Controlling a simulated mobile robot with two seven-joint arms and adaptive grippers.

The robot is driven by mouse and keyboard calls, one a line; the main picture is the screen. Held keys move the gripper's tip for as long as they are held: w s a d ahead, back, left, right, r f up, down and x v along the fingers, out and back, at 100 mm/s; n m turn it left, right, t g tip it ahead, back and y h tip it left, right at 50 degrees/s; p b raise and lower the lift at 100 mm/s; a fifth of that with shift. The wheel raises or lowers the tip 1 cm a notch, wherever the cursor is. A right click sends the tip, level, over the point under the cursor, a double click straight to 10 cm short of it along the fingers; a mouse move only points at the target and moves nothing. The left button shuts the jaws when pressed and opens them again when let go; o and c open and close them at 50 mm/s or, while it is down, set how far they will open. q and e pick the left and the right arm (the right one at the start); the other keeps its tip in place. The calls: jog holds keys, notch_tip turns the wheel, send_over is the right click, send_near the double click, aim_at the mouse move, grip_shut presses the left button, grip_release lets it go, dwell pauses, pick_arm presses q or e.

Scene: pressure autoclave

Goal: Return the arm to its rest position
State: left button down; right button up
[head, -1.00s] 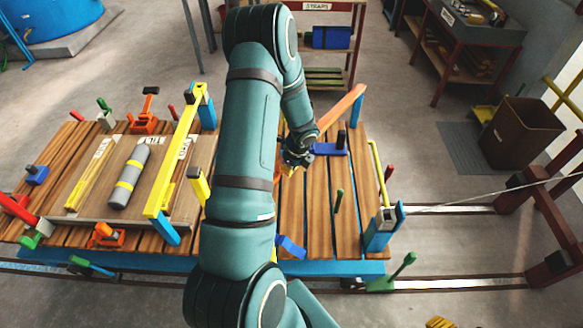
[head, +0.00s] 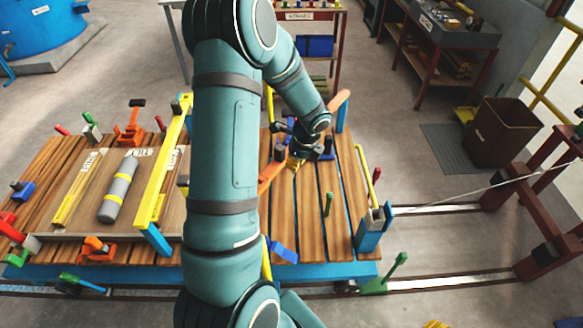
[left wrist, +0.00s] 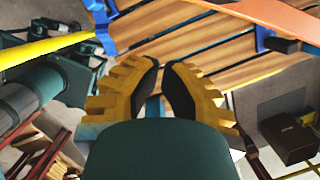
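My left arm (head: 224,140) comes up from the bottom of the head view and bends over a wooden-topped cart (head: 312,215). Its left gripper (head: 300,158) is small and partly hidden by the wrist there, above the boards at the cart's right part. In the left wrist view the left gripper (left wrist: 161,68) shows two yellow fingers with black pads. A narrow gap stands between the fingertips, with only boards visible through it. The gripper is empty. My right gripper is in neither view.
An orange bar (head: 341,99) runs beside the left gripper, partly hidden by my arm. A yellow bar (head: 160,172) spans a tray with a grey cylinder (head: 118,189). A brown bin (head: 500,131) and a workbench (head: 444,40) stand right. Open floor lies between cart and bench.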

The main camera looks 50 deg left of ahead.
pick_arm(q)
jog(key=shift+r, duration=0.2)
dwell(0.5)
jog(key=s+d+f+n+t+h+b, duration=0.1)
jog(key=d+f+n, duration=0.4)
jog(key=d, duration=0.6)
jog(key=s+d+f+n+t+h+b, duration=0.1)
jog(key=s+d+f+n+h+b, duration=0.2)
jog(key=d+f, duration=0.6)
jog(key=s+d+f+n+h+b, duration=0.2)
jog(key=d+f+n+b, duration=0.3)
jog(key=d, duration=0.9)
notch_tip(320, 180, down, 2)
jog(key=s+n, duration=0.1)
jog(key=n, duration=0.2)
jog(key=shift+t, duration=0.4)
jog(key=shift+s, duration=0.1)
